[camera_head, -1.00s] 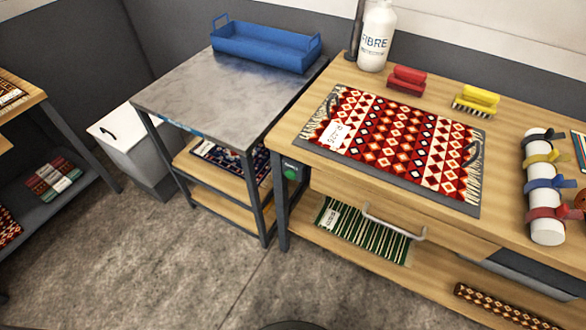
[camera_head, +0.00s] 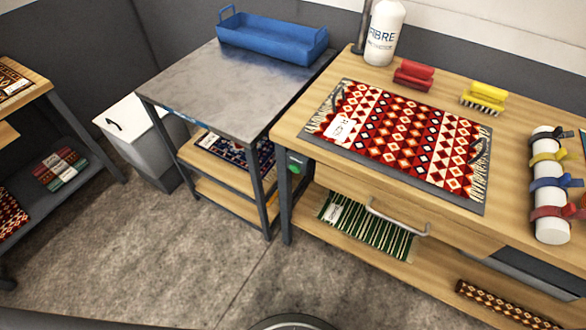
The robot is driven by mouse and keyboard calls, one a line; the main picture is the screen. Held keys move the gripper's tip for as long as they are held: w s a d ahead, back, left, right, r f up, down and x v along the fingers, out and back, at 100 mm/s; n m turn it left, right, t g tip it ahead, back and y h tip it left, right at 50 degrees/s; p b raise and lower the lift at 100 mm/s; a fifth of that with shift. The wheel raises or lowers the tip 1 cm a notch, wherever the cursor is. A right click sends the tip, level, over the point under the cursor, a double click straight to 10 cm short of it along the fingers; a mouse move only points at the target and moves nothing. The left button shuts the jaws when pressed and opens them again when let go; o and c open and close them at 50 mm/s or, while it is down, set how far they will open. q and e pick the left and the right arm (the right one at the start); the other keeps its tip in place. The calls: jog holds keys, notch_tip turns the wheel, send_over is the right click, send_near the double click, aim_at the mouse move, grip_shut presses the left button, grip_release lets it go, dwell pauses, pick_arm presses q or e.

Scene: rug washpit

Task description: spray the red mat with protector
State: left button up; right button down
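The red mat (camera_head: 410,138) lies flat on a thin dark grey sheet (camera_head: 462,203) on the wooden workbench (camera_head: 515,213). It has a red, white and dark diamond pattern, pale fringes at both ends and a white tag near its left end. A white bottle marked FIBRE (camera_head: 384,35) stands upright behind it at the bench's back; whether it holds protector cannot be read. Neither of my grippers is in view.
A red brush (camera_head: 413,76) and a yellow brush (camera_head: 483,98) sit behind the mat. A roll with coloured straps (camera_head: 549,190) lies right. A blue tray (camera_head: 271,42) is on the grey-topped table (camera_head: 220,85). A white-lidded bin (camera_head: 137,130) stands left. The floor (camera_head: 190,265) in front is clear.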

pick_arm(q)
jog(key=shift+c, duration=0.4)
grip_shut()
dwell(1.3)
